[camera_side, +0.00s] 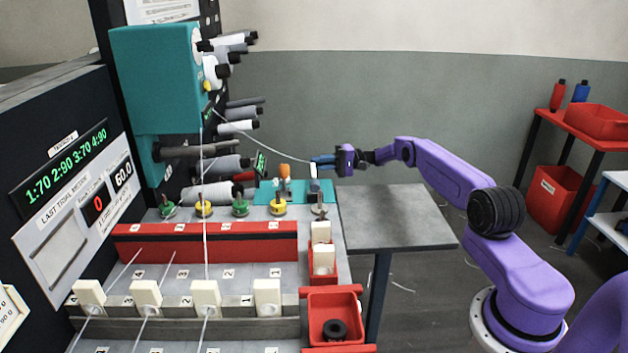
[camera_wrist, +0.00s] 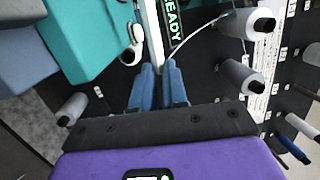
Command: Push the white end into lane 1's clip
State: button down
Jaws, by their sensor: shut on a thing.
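My gripper (camera_side: 322,162) is shut on the white end of a thread, out to the right of the teal machine head and above the bench. In the wrist view the same thread (camera_wrist: 185,40) curves away up and right from the shut fingertips (camera_wrist: 160,72); the pinched end itself is hidden. Several white blocks that look like lane clips stand in a row at the front. The rightmost block (camera_side: 267,291), apparently lane 1, shows no thread; the others have threads.
The teal head (camera_side: 158,80) and dark spool holders (camera_side: 240,127) stand left of my gripper. Colored knobs (camera_side: 240,207) and a red rail (camera_side: 205,246) lie behind the clips. A red bin (camera_side: 333,318) sits right of them. A grey side table (camera_side: 393,214) is clear.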

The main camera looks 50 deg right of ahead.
notch_tip(320, 180, up, 17)
jog(key=g+h, duration=0.2)
jog(key=s+a+f+m+g+h, duration=0.1)
jog(key=s+a+g+h, duration=0.3)
jog(key=a, duration=0.8)
jog(key=s+a+g+h, duration=0.1)
jog(key=a+g+h, duration=0.45)
jog(key=a, duration=0.55)
jog(key=f+h, duration=0.1)
jog(key=f, duration=0.4)
jog(key=f+h, duration=0.1)
jog(key=f, duration=0.4)
jog(key=shift+s, duration=0.2)
jog(key=shift+s+a+f, duration=0.15)
jog(key=shift+s+a, duration=1)
jog(key=shift+s, duration=0.05)
jog(key=shift+s+a, duration=1.5)
jog(key=shift+a, duration=0.05)
